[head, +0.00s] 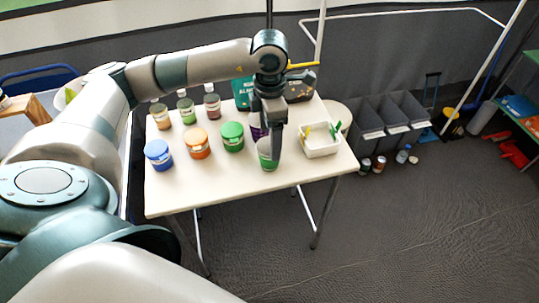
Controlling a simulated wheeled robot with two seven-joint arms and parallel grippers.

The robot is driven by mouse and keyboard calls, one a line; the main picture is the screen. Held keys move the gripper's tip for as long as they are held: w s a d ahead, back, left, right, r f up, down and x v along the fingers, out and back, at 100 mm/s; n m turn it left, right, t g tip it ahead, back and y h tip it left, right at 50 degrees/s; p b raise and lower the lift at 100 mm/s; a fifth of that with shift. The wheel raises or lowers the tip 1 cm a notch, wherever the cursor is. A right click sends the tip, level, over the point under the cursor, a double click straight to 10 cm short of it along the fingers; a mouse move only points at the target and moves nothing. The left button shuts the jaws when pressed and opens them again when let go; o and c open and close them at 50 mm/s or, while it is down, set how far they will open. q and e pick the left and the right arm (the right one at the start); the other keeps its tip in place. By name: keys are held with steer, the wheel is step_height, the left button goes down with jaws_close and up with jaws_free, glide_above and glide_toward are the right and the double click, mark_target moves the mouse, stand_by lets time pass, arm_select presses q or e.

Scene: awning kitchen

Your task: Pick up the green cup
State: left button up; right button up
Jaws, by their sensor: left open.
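The green cup (264,158) stands upright on the light table (200,193), near its front edge. My left gripper (270,160) comes down from above and is at the cup, with a finger in front of its right side. The jaws are open. The fingers hide part of the cup, and I cannot tell whether they touch it. A purple cup (255,127) stands just behind, also partly hidden by the gripper. My right gripper is not in view.
A white basket (319,142) with coloured utensils is close on the right. The table's front left is clear.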

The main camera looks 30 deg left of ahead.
arm_select(q)
steer(key=shift+s+f+p, duration=0.1)
steer(key=shift+f+p, duration=0.45)
steer(key=shift+f, duration=1.7)
steer(key=c, duration=0.9)
